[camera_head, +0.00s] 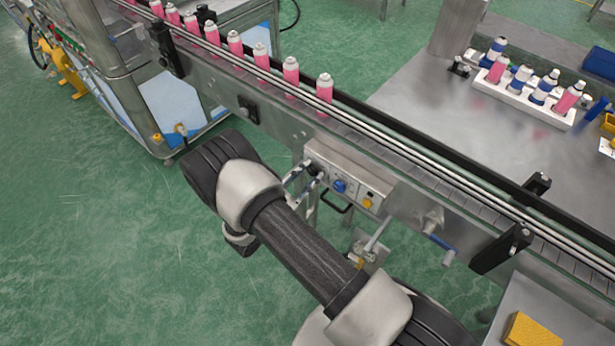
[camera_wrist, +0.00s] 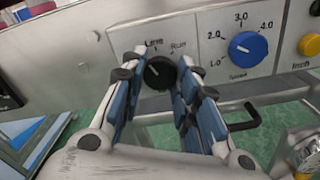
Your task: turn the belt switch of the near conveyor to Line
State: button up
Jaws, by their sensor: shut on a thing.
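The belt switch is a black knob (camera_wrist: 160,72) on the grey control panel (camera_wrist: 92,38), with "Line" and "Run" printed above it. In the wrist view, my gripper (camera_wrist: 157,76) has one blue-padded finger on each side of the knob and is shut on it. A small pale mark shows on the knob's face, but I cannot tell for sure which label it points to. In the head view, my gripper (camera_head: 304,178) is at the left end of the control box (camera_head: 349,176) on the conveyor's near side, and the arm and fingers partly hide the knob.
A blue speed dial (camera_wrist: 248,46) and a yellow Inch button (camera_wrist: 310,44) sit right of the switch. A black handle (camera_wrist: 246,118) projects below the panel. The conveyor (camera_head: 395,160) carries several pink cans (camera_head: 290,72). A white rack (camera_head: 515,94) of cans stands behind it.

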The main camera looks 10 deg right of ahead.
jog(key=m+b, duration=0.1)
jog(key=m, duration=0.3)
jog(key=shift+m+b, duration=0.4)
dwell(0.4)
jog(key=o, duration=1.1)
jog(key=shift+c, duration=0.2)
jog(key=v, duration=1.2)
